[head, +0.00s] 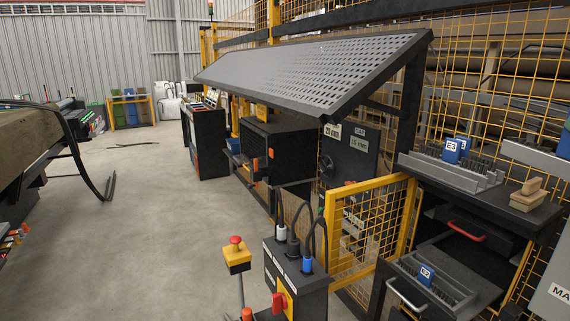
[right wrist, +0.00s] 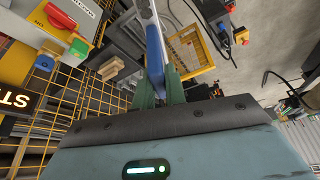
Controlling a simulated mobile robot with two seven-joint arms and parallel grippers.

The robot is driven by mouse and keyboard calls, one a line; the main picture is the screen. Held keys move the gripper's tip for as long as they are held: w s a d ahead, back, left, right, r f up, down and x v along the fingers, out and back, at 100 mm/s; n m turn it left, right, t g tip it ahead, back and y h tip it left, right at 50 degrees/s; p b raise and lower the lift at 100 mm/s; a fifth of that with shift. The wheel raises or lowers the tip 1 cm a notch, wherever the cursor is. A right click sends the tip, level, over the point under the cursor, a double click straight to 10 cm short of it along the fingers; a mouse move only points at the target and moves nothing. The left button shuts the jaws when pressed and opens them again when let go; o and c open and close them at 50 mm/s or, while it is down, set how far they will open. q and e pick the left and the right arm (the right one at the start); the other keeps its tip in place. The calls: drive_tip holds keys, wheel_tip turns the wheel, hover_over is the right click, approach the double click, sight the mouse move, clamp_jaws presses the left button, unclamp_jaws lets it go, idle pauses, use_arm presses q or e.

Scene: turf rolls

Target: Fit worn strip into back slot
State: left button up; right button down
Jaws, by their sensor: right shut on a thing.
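In the right wrist view my right gripper (right wrist: 160,88) has its green fingers shut on a narrow strip with a blue part (right wrist: 154,48); a pale grey length runs up out of the picture. I cannot tell whether it is worn. In the head view a grey slotted rack (head: 483,182) on the black bench at right holds blue-tagged strips (head: 453,150), one marked E3. A lower slotted tray (head: 462,295) in an open drawer holds another blue-tagged piece (head: 426,274). Neither gripper shows in the head view. Which slot is the back one is unclear.
A wooden block (head: 528,195) lies on the bench right of the rack. A yellow mesh gate (head: 365,232) and a black control box (head: 298,283) with plugs stand left of the drawer. A sloping perforated panel (head: 315,70) overhangs the machine.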

drive_tip(key=s+d+f+m+h, duration=0.1)
drive_tip(key=s+d+f+m, duration=0.4)
drive_tip(key=d+f, duration=0.6)
wheel_tip(320, 180, down, 13)
drive_tip(key=w+h, duration=0.1)
drive_tip(key=w, duration=0.1)
drive_tip(key=w+a+f+n+p, duration=0.1)
drive_tip(key=w+a+f, duration=0.2)
drive_tip(key=a, duration=0.4)
drive_tip(key=w+a+f, duration=0.2)
drive_tip(key=w+a, duration=0.1)
drive_tip(key=a, duration=0.3)
drive_tip(key=w+a+r+n+y, duration=0.1)
drive_tip(key=w+a+r+n, duration=0.1)
drive_tip(key=a, duration=0.9)
drive_tip(key=w+a+r+n+y, duration=0.1)
drive_tip(key=w+a+r+n, duration=0.15)
drive_tip(key=a, duration=0.75)
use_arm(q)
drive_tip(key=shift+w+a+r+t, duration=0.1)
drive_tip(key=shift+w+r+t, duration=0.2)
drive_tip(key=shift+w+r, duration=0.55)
use_arm(e)
drive_tip(key=s+f, duration=1)
drive_tip(key=f, duration=0.1)
drive_tip(key=shift+a+m, duration=0.15)
drive_tip(key=shift+m, duration=0.3)
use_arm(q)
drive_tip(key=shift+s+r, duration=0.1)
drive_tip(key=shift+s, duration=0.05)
